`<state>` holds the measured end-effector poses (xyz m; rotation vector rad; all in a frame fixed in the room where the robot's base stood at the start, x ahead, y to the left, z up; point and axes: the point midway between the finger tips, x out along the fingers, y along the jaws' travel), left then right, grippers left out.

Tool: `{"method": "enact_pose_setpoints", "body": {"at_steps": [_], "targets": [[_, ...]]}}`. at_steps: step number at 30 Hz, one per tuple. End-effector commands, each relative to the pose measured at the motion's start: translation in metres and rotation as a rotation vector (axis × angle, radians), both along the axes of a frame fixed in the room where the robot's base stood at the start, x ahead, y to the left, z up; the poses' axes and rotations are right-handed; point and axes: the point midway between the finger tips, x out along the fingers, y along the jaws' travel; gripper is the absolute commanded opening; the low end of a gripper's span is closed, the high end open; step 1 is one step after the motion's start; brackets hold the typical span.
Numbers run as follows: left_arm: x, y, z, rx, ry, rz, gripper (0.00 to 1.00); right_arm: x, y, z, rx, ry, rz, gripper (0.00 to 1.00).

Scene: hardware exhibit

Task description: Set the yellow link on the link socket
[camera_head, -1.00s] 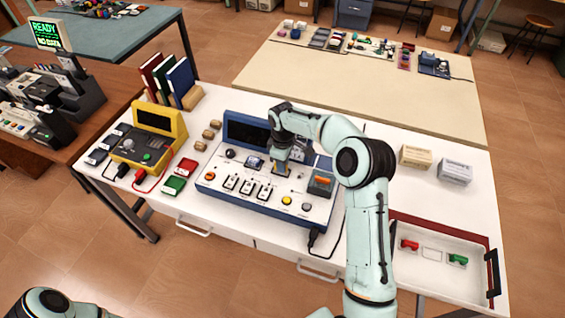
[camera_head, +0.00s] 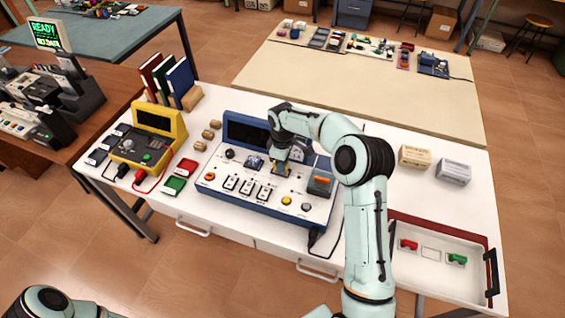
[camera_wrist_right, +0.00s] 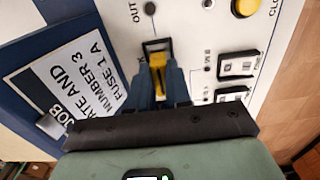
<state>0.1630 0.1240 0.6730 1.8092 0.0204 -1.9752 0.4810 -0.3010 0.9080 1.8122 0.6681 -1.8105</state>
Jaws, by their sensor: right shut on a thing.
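The yellow link (camera_wrist_right: 157,62) is held between the fingertips of my right gripper (camera_wrist_right: 158,82) in the right wrist view. It is at the dark link socket (camera_wrist_right: 153,46) on the white panel. I cannot tell whether it is fully seated. In the head view my right gripper (camera_head: 280,168) points down at the middle of the blue-framed console (camera_head: 235,190), and the gripper mostly hides the link. Part of my left arm shows at the lower left of the head view, but its gripper is not visible.
The console carries black switches (camera_head: 246,187), a yellow button (camera_head: 286,201) and an orange-topped block (camera_head: 320,182). A yellow tester (camera_head: 150,140) stands to the left. A tray (camera_head: 430,275) with a red and a green link is at the right. Two small boxes (camera_head: 415,156) stand behind it.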

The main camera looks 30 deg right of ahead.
Motion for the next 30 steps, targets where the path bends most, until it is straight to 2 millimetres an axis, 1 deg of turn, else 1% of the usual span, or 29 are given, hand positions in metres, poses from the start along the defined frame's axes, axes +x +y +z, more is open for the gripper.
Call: {"method": "enact_pose_setpoints", "body": {"at_steps": [10, 27, 28, 29, 30], "targets": [[-0.001, 0.0, -0.001, 0.0, 0.001, 0.0, 0.38, 0.0, 0.0, -0.003, 0.0, 0.001, 0.0, 0.0], [-0.004, 0.0, -0.004, 0.0, 0.004, 0.0, 0.38, 0.0, 0.0, -0.014, 0.0, 0.0, 0.0, 0.0], [-0.004, 0.0, -0.004, 0.0, 0.005, 0.001, 0.38, 0.0, 0.0, -0.014, 0.0, 0.0, 0.0, 0.21], [-0.004, 0.0, -0.004, 0.0, 0.004, 0.0, 0.38, 0.0, 0.0, -0.014, 0.0, 0.0, 0.0, 0.29], [-0.004, 0.0, -0.004, 0.0, 0.004, 0.0, 0.38, 0.0, 0.0, -0.014, 0.0, 0.0, 0.0, 0.29]]}}
